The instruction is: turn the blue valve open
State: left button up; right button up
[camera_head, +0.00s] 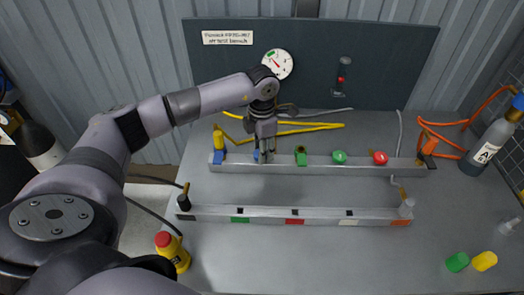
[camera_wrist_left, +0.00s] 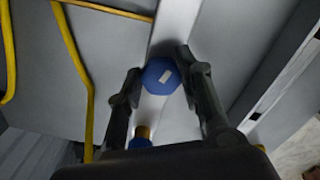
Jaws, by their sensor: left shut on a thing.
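The blue valve (camera_wrist_left: 161,76) is a round blue knob with a short white mark, on the upper metal rail (camera_head: 318,164). My left gripper (camera_head: 265,155) reaches down over it, and only a sliver of blue shows beside the fingers in the head view. In the left wrist view the two fingers of my left gripper (camera_wrist_left: 160,80) stand on either side of the knob, closed on it. The white mark lies slanted across the knob's face. My right gripper is in neither view.
Along the same rail are a green valve (camera_head: 301,155), a round green knob (camera_head: 340,157) and a red knob (camera_head: 380,157). A lower rail (camera_head: 265,217) runs in front. A gauge (camera_head: 277,64) hangs on the back panel.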

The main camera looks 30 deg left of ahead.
pick_arm(q)
jog(key=shift+a+n, duration=0.1)
jog(key=shift+n, duration=1.5)
jog(key=o, duration=1.2)
jog(key=shift+c, duration=0.2)
notch_tip(320, 180, up, 12)
jog(key=shift+r, duration=0.1)
